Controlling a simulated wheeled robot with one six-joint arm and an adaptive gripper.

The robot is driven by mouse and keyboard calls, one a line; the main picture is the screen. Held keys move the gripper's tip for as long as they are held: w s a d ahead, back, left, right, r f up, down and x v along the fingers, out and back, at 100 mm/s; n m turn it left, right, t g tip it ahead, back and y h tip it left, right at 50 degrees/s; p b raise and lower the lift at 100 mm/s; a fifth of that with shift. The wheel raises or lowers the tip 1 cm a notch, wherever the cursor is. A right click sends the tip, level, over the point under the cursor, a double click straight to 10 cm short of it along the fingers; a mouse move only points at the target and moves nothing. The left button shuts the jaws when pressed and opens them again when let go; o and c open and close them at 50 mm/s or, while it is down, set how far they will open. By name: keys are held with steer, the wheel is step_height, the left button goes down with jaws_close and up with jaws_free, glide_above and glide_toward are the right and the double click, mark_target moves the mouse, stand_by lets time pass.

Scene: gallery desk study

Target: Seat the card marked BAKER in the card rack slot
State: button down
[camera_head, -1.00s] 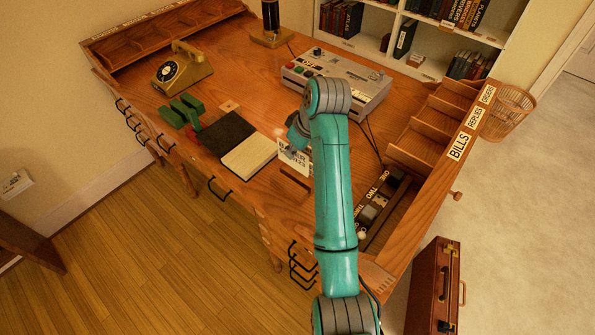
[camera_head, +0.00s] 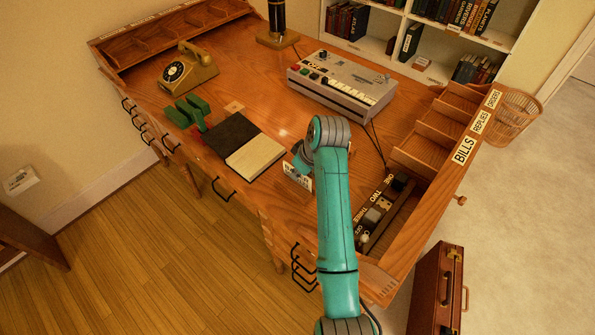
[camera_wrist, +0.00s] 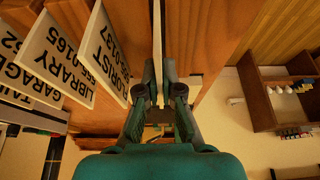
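My gripper (camera_wrist: 158,80) is shut on a thin card (camera_wrist: 158,45), seen edge-on between its fingertips in the wrist view. In the head view a small white card (camera_head: 298,178) shows at my gripper (camera_head: 301,163), low over the front of the desk; its print is too small to read now, but it read BAKER a second ago. To the left in the wrist view stand cards marked FLORIST (camera_wrist: 107,55), LIBRARY (camera_wrist: 58,60) and GARAGE (camera_wrist: 28,80), apart from the held card. The rack slot is hidden, so I cannot tell whether the card touches it.
An open notebook (camera_head: 255,157) lies left of my gripper, with a green object (camera_head: 190,112) beyond it. A grey console (camera_head: 342,90) stands behind. A dark switch strip (camera_head: 375,217) and the sorter marked BILLS (camera_head: 464,150) are at the right.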

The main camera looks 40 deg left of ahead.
steer(key=c, duration=1.3)
jaws_free()
steer(key=v, duration=1.2)
steer(key=shift+r, duration=0.1)
